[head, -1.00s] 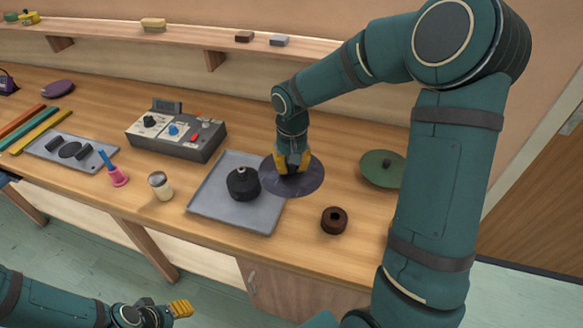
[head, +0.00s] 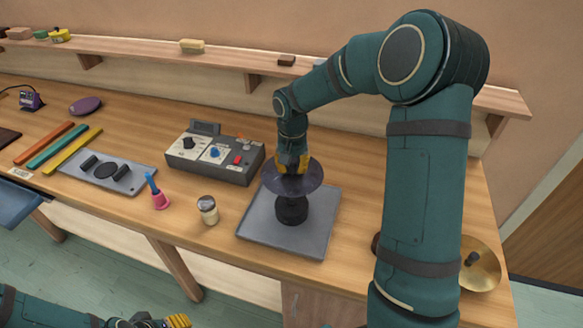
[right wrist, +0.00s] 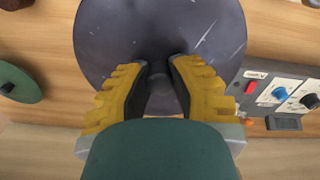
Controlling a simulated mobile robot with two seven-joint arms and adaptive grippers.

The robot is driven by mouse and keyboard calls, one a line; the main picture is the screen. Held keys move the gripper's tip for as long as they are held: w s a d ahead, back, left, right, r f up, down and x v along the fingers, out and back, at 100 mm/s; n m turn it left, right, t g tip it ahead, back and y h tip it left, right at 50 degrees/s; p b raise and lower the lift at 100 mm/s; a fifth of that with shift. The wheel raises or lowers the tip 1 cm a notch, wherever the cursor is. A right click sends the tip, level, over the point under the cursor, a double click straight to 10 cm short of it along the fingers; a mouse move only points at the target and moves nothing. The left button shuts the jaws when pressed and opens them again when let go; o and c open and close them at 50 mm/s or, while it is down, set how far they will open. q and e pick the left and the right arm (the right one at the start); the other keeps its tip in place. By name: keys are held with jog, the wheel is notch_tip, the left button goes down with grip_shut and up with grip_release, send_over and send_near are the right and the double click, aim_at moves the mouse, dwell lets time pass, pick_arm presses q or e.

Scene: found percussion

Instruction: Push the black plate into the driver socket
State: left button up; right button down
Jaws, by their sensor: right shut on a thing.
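The black plate (head: 311,180) is a dark, scratched disc. My right gripper (head: 292,166) is shut on its middle; in the right wrist view the yellow fingers close on the centre of the plate (right wrist: 160,28). The plate is roughly level above the black round driver (head: 292,211), which stands on a grey tray (head: 262,239). The plate overlaps the driver's top, so the socket is hidden and I cannot tell whether they touch. My left gripper (head: 178,321) is at the bottom edge, away from the table; its opening is unclear.
A grey control box (head: 222,172) stands behind and left of the tray. A brass disc (head: 482,268) lies at the right, partly behind my right arm. A green disc (right wrist: 18,83) shows in the right wrist view.

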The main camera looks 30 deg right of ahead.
aim_at(292, 173)
jog(key=shift+w, duration=0.15)
dwell(0.4)
jog(key=shift+f+b, duration=2.2)
jog(key=shift+f, duration=0.65)
jog(key=shift+f+b, duration=1.1)
jog(key=shift+f, duration=0.4)
jog(key=c, duration=0.9)
grip_release()
jog(key=shift+o, duration=0.2)
